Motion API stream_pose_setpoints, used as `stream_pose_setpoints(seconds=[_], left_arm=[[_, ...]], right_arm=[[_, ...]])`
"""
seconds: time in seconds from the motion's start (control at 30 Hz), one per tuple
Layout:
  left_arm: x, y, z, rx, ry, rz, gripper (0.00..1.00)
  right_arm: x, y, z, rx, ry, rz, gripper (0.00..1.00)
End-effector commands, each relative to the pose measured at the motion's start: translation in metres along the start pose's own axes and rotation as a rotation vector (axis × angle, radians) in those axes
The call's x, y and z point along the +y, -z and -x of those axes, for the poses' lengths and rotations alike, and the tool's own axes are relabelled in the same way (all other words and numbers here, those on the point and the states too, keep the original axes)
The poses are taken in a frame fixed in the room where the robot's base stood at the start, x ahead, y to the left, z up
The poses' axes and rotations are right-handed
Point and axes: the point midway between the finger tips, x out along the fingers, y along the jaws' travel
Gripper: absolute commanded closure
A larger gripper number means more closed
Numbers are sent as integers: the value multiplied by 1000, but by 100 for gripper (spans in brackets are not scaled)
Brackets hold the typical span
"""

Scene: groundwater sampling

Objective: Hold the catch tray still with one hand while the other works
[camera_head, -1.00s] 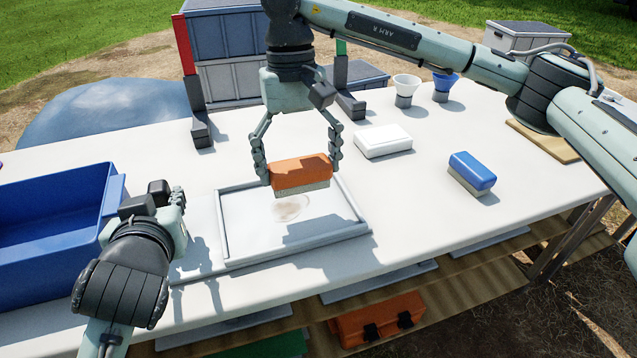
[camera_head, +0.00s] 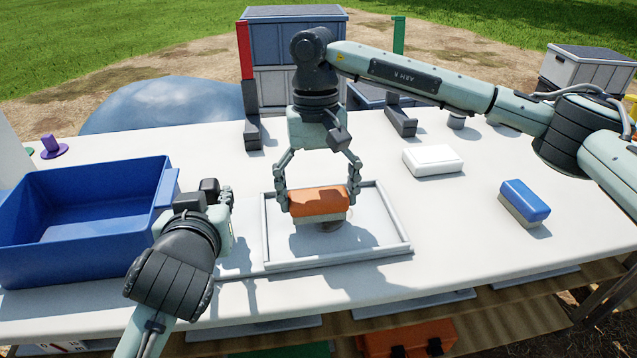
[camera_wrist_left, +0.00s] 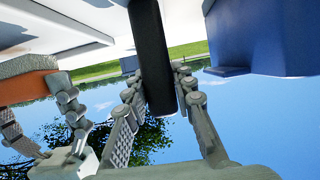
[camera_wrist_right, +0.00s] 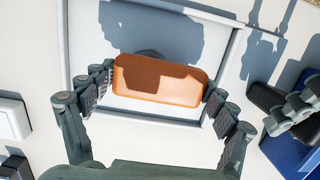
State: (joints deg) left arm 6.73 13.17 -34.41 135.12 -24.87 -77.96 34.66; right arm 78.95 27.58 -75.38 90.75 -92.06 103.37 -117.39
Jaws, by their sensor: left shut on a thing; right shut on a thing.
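The catch tray (camera_head: 340,258), shallow with a pale grey rim, lies flat on the white table. My left gripper (camera_head: 228,205) is beside its left side. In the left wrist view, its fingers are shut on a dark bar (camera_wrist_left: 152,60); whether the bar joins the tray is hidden. My right gripper (camera_head: 318,195) is shut on the ends of an orange-backed sponge block (camera_head: 318,202) with a grey underside, over the tray. I cannot tell if the block touches the tray floor. A brownish smudge (camera_head: 330,227) shows just below the block, partly in shadow.
A blue bin (camera_head: 85,215) stands left of my left arm. A white block (camera_head: 433,160) and a blue sponge block (camera_head: 524,202) lie right of the tray. Posts with dark feet (camera_head: 252,130) stand behind. The table's front edge is close to the tray.

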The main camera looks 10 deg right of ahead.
Motion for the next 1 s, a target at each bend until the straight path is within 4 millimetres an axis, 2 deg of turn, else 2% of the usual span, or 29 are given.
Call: stream_pose_setpoints(seconds=[0.17, 0.2, 1.0], left_arm=[[0, 0, 0, 0, -1, 0, 100], [0, 0, 0, 0, -1, 0, 100], [0, 0, 0, 1, 1, 0, 100]], right_arm=[[0, 3, -23, -3, 0, -2, 38], [5, 4, -24, -1, 0, -4, 41], [78, 4, -24, -2, -1, -4, 42]])
